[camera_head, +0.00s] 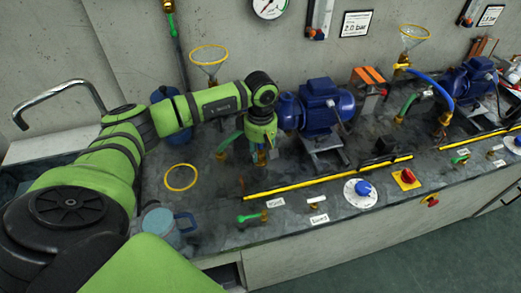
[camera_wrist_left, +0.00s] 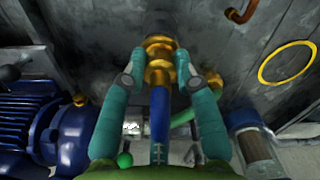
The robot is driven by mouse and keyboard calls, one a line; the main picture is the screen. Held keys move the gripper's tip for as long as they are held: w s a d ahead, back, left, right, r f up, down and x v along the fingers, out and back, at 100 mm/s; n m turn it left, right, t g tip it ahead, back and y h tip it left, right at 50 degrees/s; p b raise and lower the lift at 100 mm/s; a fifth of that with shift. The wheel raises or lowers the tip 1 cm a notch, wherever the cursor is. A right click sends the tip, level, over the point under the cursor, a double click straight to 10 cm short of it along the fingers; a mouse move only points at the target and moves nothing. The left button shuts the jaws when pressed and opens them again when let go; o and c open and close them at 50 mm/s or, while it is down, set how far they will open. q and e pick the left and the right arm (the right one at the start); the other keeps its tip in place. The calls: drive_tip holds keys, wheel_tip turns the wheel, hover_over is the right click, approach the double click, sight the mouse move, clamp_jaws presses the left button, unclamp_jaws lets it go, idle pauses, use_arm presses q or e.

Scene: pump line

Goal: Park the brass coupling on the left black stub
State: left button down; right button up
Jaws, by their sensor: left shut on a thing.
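My left gripper (camera_head: 262,157) is over the bench, just left of the left blue pump. In the left wrist view its two teal fingers (camera_wrist_left: 173,82) are shut on the brass coupling (camera_wrist_left: 158,50), one on each side. A blue hose (camera_wrist_left: 159,125) runs from the coupling back between the fingers. A dark round stub (camera_wrist_left: 157,24) stands directly beyond the coupling, in line with it. I cannot tell whether the coupling touches the stub or sits on it. In the head view the arm and gripper mostly hide the coupling and stub. My right gripper is not in view.
The left blue pump (camera_head: 320,105) stands close to the right of the gripper. A yellow ring (camera_head: 181,177) lies on the bench to the left. A blue-grey jug (camera_head: 160,222) stands at the front left. A yellow strip (camera_head: 325,178) runs along the bench.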

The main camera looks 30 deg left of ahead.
use_arm(q)
drive_tip(key=shift+f, duration=0.3)
drive_tip(key=c, duration=0.9)
unclamp_jaws()
drive_tip(key=shift+o, duration=0.2)
drive_tip(key=shift+r+p, duration=1.6)
drive_tip(key=shift+r, duration=1.45)
wheel_tip(320, 180, up, 12)
